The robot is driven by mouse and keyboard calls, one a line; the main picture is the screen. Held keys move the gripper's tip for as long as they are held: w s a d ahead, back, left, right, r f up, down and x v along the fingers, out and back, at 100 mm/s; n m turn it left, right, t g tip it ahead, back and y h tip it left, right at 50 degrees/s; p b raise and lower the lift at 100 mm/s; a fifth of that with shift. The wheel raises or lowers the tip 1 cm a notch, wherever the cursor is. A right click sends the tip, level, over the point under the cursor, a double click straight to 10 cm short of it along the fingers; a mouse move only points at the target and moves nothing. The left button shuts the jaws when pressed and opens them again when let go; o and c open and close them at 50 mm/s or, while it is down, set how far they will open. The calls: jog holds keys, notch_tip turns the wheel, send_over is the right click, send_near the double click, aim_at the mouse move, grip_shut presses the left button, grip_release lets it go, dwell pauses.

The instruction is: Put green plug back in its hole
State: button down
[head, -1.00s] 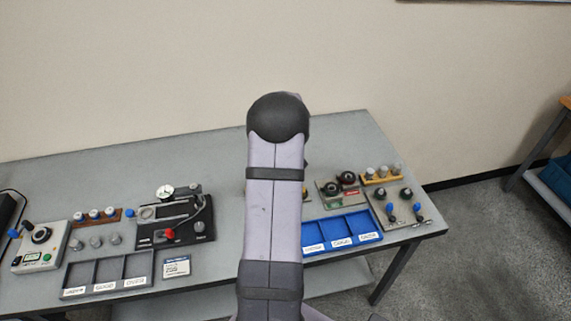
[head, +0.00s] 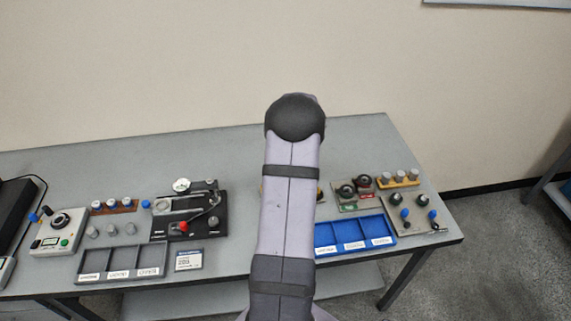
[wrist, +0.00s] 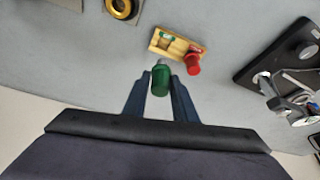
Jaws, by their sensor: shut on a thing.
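In the wrist view my gripper (wrist: 161,76) is shut on the green plug (wrist: 160,82), which sits between the two dark fingers. Past the fingertips lies a small wooden block (wrist: 168,46) on the grey table. A red plug (wrist: 193,65) stands at the block's right end. A green mark shows on the left part of the block. The plug's tip appears close to the block's near edge; I cannot tell if they touch. In the head view my arm hides my gripper, the green plug and most of the block.
In the wrist view a black fixture with metal parts (wrist: 285,85) is at the right and a brass ring (wrist: 121,8) at the top. In the head view a blue tray (head: 352,246) is right of my arm and a grey tray (head: 108,248) at the left. The table's back is clear.

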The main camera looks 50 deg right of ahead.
jog(key=shift+f+b, duration=1.05)
jog(key=shift+f, duration=0.95)
jog(key=shift+f+b, duration=0.75)
jog(key=shift+b, duration=0.1)
jog(key=shift+f+b, duration=1)
jog(key=shift+b, duration=0.05)
jog(key=c, duration=1)
grip_release()
jog(key=shift+r+p, duration=2)
jog(key=shift+r, duration=1.5)
